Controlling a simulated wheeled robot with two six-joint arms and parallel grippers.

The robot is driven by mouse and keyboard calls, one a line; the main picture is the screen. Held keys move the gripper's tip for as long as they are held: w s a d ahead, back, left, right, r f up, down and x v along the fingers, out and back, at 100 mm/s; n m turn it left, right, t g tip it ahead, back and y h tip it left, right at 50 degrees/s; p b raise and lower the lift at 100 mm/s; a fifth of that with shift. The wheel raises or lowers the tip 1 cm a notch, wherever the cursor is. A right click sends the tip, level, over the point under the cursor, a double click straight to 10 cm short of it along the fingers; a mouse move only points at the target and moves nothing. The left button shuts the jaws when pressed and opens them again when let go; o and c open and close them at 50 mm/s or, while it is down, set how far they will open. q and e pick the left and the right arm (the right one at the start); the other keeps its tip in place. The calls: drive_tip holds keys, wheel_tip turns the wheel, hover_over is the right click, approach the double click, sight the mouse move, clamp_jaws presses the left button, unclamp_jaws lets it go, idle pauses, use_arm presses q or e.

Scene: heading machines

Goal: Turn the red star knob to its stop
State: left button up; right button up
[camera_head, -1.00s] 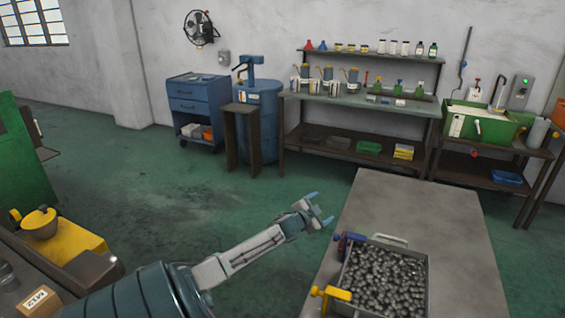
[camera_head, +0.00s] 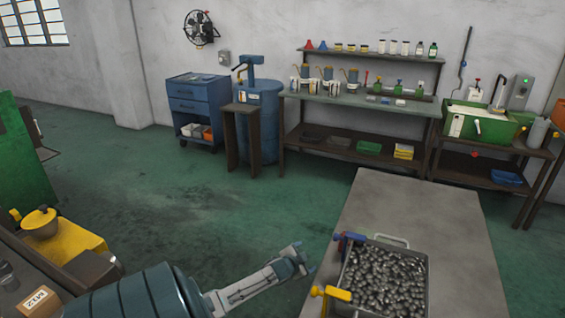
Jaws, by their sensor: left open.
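A small red knob-like thing (camera_head: 474,155) shows under the bench with the green tank at the far right; it is too small to make out its arms clearly, and how far it is turned cannot be told. My left gripper (camera_head: 306,257) is open and empty, at the lower middle, just left of the grey table. It is far from the red thing and touches nothing that I can see. My right gripper is not in view.
A grey table (camera_head: 410,205) bears a bin (camera_head: 428,285) of metal parts, with a blue clamp (camera_head: 346,238) and a yellow clamp (camera_head: 333,293) at its left side. A green tank (camera_head: 490,124) stands on the right bench. The green floor (camera_head: 220,215) in the middle is clear.

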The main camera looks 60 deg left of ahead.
use_arm(q)
drive_tip(key=s+d+f+g, duration=0.2)
drive_tip(key=s+d+f, duration=0.2)
drive_tip(key=s+f, duration=0.3)
drive_tip(key=s+d+f+n+g+h, duration=0.1)
drive_tip(key=s+d+f, duration=0.3)
drive_tip(key=s+f, duration=0.4)
wheel_tip(320, 180, down, 5)
drive_tip(key=shift+s+r+g, duration=0.1)
drive_tip(key=shift+s+g, duration=0.1)
drive_tip(key=shift+g, duration=0.4)
